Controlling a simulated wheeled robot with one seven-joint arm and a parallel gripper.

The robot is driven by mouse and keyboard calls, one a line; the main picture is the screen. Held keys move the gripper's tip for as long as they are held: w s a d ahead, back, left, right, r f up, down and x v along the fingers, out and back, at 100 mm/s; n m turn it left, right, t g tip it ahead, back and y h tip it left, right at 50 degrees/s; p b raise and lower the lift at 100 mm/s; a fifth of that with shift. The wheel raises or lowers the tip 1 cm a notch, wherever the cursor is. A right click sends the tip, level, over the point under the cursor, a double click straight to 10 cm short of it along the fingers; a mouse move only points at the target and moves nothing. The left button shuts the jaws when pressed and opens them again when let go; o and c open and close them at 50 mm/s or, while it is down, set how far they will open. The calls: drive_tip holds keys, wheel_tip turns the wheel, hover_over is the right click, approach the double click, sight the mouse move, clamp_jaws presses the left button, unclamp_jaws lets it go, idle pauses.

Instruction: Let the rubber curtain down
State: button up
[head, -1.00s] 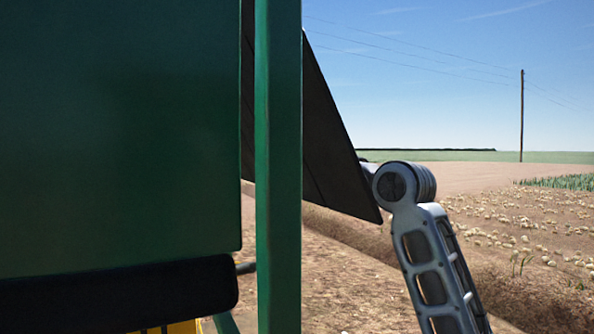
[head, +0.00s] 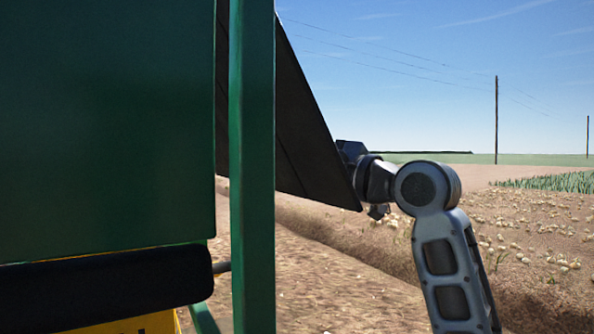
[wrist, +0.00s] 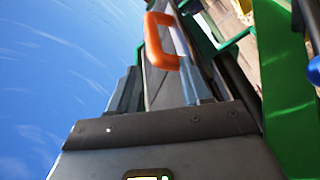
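The rubber curtain (head: 305,130) is a dark sheet beyond the green post in the head view, slanting down to the right with its lower corner free.
A green post (head: 252,170) and a large green panel (head: 105,130) with a black padded edge (head: 110,287) stand at the left. The wrist view shows an orange handle (wrist: 160,42) and green frame parts (wrist: 285,90). Open field lies to the right.

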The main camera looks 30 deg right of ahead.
drive_tip(key=shift+s+d+f, duration=0.3)
drive_tip(key=shift+s+d, duration=0.05)
drive_tip(key=shift+s, duration=0.25)
drive_tip(key=shift+c, duration=0.4)
